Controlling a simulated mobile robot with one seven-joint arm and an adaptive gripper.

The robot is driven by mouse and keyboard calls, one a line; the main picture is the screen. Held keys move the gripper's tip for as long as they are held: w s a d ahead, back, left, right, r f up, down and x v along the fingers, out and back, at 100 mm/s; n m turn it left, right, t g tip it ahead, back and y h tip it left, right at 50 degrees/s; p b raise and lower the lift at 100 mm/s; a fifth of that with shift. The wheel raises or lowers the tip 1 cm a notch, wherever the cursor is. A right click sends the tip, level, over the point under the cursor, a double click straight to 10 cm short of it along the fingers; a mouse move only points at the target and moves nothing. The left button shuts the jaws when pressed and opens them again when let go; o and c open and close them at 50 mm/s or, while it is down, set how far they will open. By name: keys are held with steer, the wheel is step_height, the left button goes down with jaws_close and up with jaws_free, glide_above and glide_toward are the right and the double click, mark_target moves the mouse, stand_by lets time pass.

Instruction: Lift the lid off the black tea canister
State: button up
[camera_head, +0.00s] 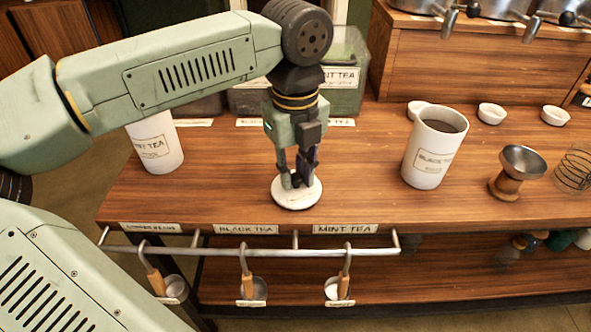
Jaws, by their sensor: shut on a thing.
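The black tea canister (425,160) is a white cylinder standing upright on the right half of the wooden counter. Its top is open and dark contents show inside. A round white lid (298,201) is at the counter's front middle, well to the left of that canister. My gripper (297,182) points down over the lid and is shut on its middle; the fingers hide the gripped part. I cannot tell whether the lid touches the counter or hangs just above it.
A white mint tea canister (155,148) stands at left, partly behind my arm. A metal funnel cup (517,172) and wire coil (574,167) are at right. Small white bowls (491,113) sit behind. Scoops hang from the front rail (270,252). Counter between lid and open canister is clear.

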steer(key=shift+f, duration=0.1)
steer(key=o, duration=0.8)
steer(key=shift+o, duration=0.4)
steer(key=o, duration=0.3)
steer(key=shift+o, duration=0.2)
steer(key=shift+r+p, duration=2)
steer(key=shift+r, duration=1.55)
